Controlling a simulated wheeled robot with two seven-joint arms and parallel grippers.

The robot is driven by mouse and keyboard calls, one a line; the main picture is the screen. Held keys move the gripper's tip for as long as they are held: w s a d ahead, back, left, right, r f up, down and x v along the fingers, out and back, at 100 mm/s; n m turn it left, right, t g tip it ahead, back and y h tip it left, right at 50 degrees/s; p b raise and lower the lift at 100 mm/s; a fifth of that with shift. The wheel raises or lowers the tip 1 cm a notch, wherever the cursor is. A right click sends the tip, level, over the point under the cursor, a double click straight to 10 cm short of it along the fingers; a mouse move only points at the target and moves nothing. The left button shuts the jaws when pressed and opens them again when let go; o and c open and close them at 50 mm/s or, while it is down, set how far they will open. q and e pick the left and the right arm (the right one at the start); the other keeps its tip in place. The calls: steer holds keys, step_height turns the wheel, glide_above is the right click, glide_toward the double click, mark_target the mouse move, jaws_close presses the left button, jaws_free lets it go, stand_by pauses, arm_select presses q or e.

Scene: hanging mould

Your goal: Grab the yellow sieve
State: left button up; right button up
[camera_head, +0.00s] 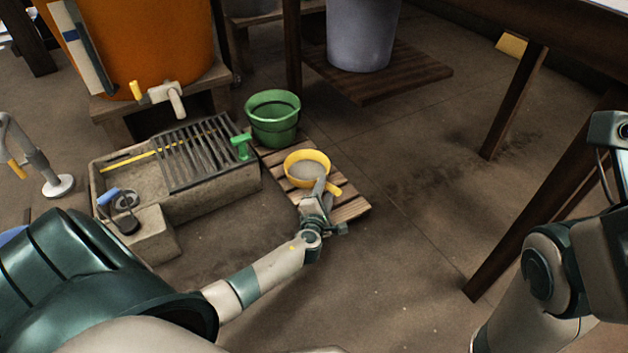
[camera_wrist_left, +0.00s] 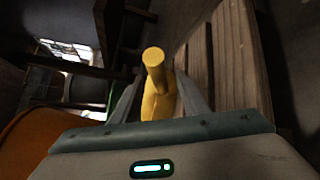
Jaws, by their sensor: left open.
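The yellow sieve (camera_head: 296,158) sits on a low wooden slatted pallet in the head view, its short handle pointing down and to the right. My left gripper (camera_head: 321,188) is at the near side of the sieve, close to the handle. In the left wrist view the sieve's yellow handle (camera_wrist_left: 154,75) stands between the two fingers of my left gripper (camera_wrist_left: 158,100). The fingers are apart, with the handle between them. Whether either finger touches the handle cannot be told. My right arm shows at the right edge of the head view, but its fingers are not visible.
A green bucket (camera_head: 273,122) stands just behind the sieve. A stone trough (camera_head: 200,198) with a slatted grate is on the left. The pallet (camera_head: 351,208) lies on the floor. Table legs (camera_head: 515,100) stand on the right. Floor between pallet and legs is clear.

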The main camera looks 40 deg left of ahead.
arm_select(q)
steer(key=shift+b+x, duration=0.5)
steer(key=shift+x, duration=0.75)
jaws_close()
